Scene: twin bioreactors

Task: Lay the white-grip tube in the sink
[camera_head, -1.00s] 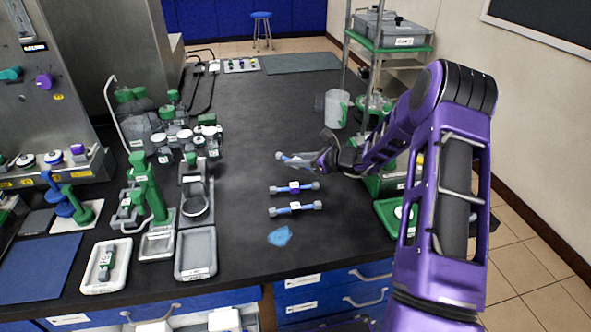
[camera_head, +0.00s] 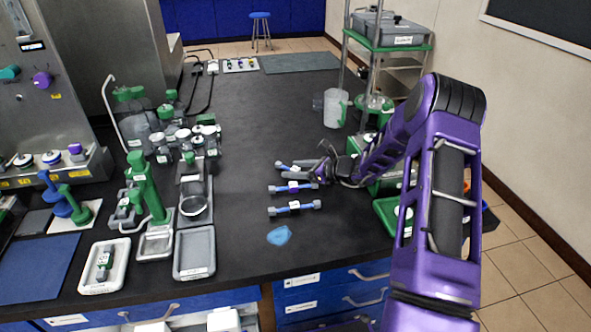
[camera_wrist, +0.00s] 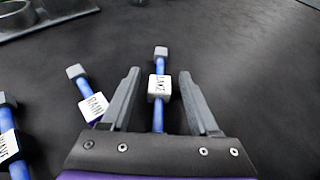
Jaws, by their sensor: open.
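The far tube (camera_head: 284,166) is at my gripper (camera_head: 326,160). In the wrist view, a tube with a white middle block (camera_wrist: 159,86) lies between my open fingers (camera_wrist: 158,98), apart from both. The middle tube (camera_head: 278,188) and near tube (camera_head: 280,210) lie roughly parallel, nearer the bench front.
A light blue patch (camera_head: 279,235) lies on the bench front. A white tray (camera_head: 101,286) holding a small item is at the front left. Green stands and bottles (camera_head: 150,190) crowd the left. A clear jug (camera_head: 334,108) stands beyond my gripper. The bench centre is clear.

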